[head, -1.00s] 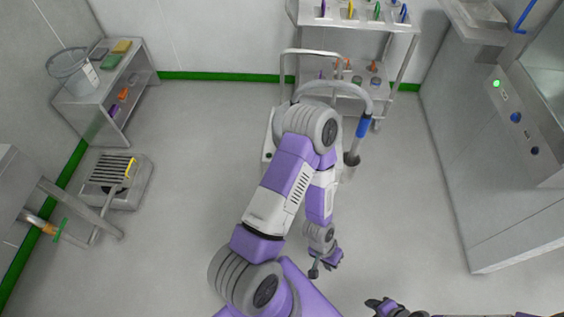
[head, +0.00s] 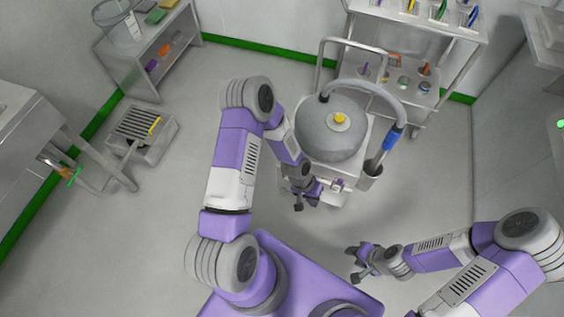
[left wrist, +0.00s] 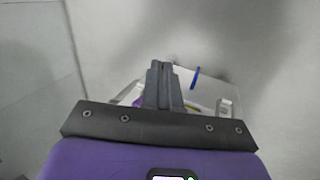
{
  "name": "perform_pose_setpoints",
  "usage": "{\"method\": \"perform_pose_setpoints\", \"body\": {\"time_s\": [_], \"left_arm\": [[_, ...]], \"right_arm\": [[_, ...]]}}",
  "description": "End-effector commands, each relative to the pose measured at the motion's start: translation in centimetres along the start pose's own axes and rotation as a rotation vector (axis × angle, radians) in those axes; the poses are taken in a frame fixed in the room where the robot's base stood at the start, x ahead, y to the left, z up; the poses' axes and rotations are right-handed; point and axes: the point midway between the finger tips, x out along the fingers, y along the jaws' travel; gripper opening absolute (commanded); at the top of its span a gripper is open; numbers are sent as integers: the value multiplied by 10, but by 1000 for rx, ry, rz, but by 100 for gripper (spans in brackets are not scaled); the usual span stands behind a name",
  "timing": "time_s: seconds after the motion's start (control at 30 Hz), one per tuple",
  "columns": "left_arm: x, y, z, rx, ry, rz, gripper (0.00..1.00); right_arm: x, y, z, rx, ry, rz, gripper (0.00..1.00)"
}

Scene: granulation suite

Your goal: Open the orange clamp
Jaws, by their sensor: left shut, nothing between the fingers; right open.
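An orange-brown fitting (head: 50,162), which may be the orange clamp, sits on the short pipe under the bench at the far left, beside a green handle (head: 73,176). It is small, and I cannot tell whether it is open or shut. My left gripper (head: 299,206) is shut and empty, in front of the grey drum machine and far to the right of that fitting. In the left wrist view its fingers (left wrist: 164,86) are together, pointing toward a blurred pale machine. My right gripper (head: 354,265) is open and empty over the floor at lower centre.
The grey drum machine (head: 327,138) with a yellow knob and blue-gripped hose stands at centre. Shelves (head: 142,58) at back left and a cart (head: 460,75) at back hold small orange items. Floor between is free.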

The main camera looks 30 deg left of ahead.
Motion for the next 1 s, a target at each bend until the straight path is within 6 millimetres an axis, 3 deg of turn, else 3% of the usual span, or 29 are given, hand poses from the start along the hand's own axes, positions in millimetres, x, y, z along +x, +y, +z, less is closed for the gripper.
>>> {"method": "perform_pose_setpoints", "body": {"time_s": [0.03, 0.2, 0.4, 0.53, 0.67, 1.0], "left_arm": [[-3, -12, -31, 10, 9, -20, 0], [-31, -63, -108, 23, 5, -151, 0], [-75, -118, -161, -15, 9, -316, 0], [-90, -135, -174, -37, 11, -371, 0], [-86, -143, -176, -43, 8, -386, 0], [-22, -168, -175, -44, 6, -383, 0]], "right_arm": [[1, 1, 0, 1, 0, 0, 43], [4, 2, 0, 0, 0, 0, 43], [5, 2, 0, 0, 0, 0, 43], [6, 2, 0, 0, 0, 0, 43], [8, 3, -1, 0, 0, 0, 43], [27, 10, -1, 0, 1, 0, 43]]}}
